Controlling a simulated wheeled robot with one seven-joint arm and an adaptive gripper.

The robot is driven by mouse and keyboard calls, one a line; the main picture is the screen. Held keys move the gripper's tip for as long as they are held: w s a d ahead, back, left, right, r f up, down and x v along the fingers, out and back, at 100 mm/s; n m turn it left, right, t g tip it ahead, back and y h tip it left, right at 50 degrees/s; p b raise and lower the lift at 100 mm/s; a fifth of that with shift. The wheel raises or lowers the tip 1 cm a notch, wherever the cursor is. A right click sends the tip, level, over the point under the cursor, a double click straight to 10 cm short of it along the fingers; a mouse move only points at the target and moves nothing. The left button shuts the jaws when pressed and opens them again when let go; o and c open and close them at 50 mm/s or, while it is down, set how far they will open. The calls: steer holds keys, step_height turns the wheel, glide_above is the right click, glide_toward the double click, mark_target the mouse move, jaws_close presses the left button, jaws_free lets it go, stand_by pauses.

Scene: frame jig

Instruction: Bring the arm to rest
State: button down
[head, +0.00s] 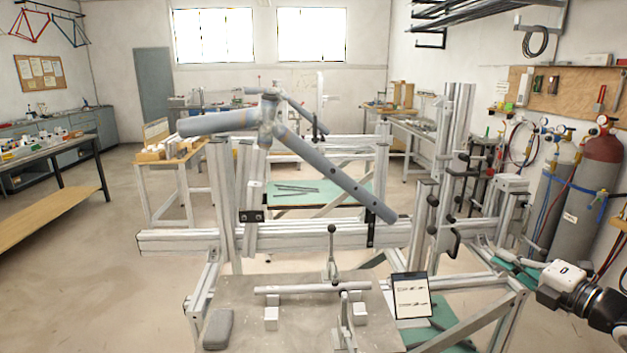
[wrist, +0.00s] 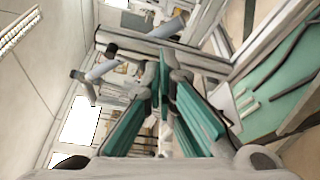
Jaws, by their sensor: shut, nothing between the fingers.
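My gripper (wrist: 164,78) fills the middle of the wrist view. Its two fingers with teal pads come together at the tips, and nothing is held between them. In the head view my arm comes in at the lower right edge, with a white and black wrist (head: 566,280). It reaches left beside the right end of the jig frame (head: 375,232). The fingertips are hard to make out there against the rails, so I cannot tell how close they are.
Grey bike tubes (head: 335,172) are clamped on the jig. Gas cylinders (head: 598,175) stand at right. The floor at left is open.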

steer(key=s+a+r+n+g+y, duration=0.15)
steer(key=s+a+n+g, duration=0.25)
steer(key=a+n, duration=0.45)
steer(key=s+a+r+n+g+y, duration=0.1)
steer(key=s+a+r+n+g, duration=0.25)
steer(key=a+n, duration=0.45)
steer(key=s+a+r+n+g+y, duration=0.1)
steer(key=s+a+n+g, duration=0.3)
steer(key=a+n, duration=0.4)
steer(key=s+r+n+h, duration=0.2)
steer(key=s+n+h, duration=0.3)
steer(key=s+n, duration=0.3)
steer(key=s+r+n+h, duration=0.1)
steer(key=s+n+h, duration=0.3)
steer(key=s+n, duration=0.4)
steer(key=n, duration=0.6)
steer(key=shift+d+r+t+h, duration=0.35)
steer(key=shift+d+r, duration=0.05)
